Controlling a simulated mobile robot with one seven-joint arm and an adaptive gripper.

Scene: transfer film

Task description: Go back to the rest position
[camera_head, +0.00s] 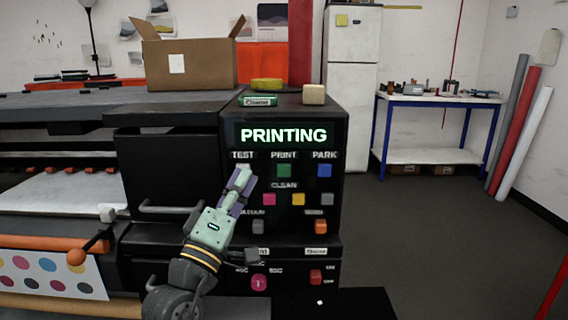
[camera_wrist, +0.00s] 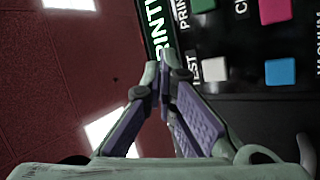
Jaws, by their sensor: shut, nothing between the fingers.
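My gripper (camera_head: 241,179) is shut and empty in front of the black control panel (camera_head: 334,200), with its fingertips near the TEST button. In the wrist view the fingertips (camera_wrist: 159,75) meet at the middle, and the white TEST button (camera_wrist: 186,69) shows just right of them. I cannot tell whether they touch the panel. The panel's lit display (camera_head: 284,135) reads PRINTING. Below it are a green PRINT button (camera_head: 284,171), a blue PARK button (camera_head: 324,171) and several other coloured buttons.
An open cardboard box (camera_head: 195,62), a yellow roll (camera_head: 267,84) and a beige block (camera_head: 314,94) sit on top. A blue-framed table (camera_head: 430,98) stands behind right.

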